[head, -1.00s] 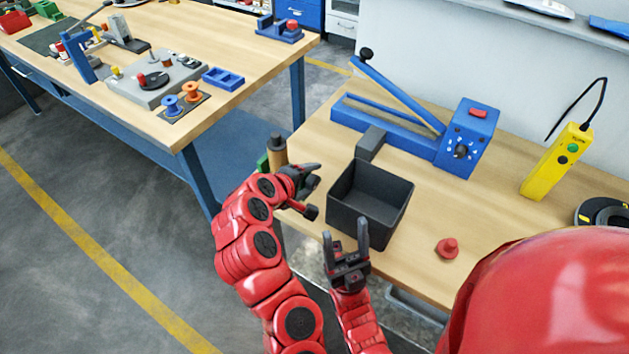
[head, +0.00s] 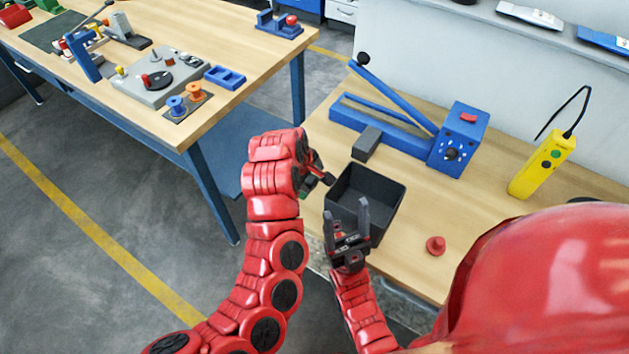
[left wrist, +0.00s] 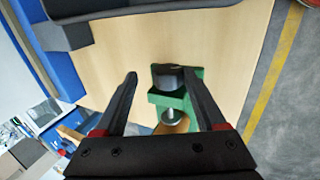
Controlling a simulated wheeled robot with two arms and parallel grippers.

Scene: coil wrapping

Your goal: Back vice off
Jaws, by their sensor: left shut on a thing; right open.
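The green vice (left wrist: 192,82) is at the bench edge in the left wrist view, with a dark round part, a silver screw and a tan piece below it. In the head view my left arm hides nearly all of it; only a green sliver (head: 305,192) shows. My left gripper (head: 322,176) is at the bench's left edge, beside the black bin. In the left wrist view its fingers (left wrist: 159,76) straddle the vice's dark part; the exact contact is unclear. My right gripper (head: 347,205) is open and empty, pointing up in front of the bin.
The black bin (head: 385,189) stands close to both grippers. A blue lever device (head: 458,140), a yellow control box (head: 541,165) and a red knob (head: 436,245) are on the bench. Another table (head: 215,110) with fixtures stands left across a floor gap.

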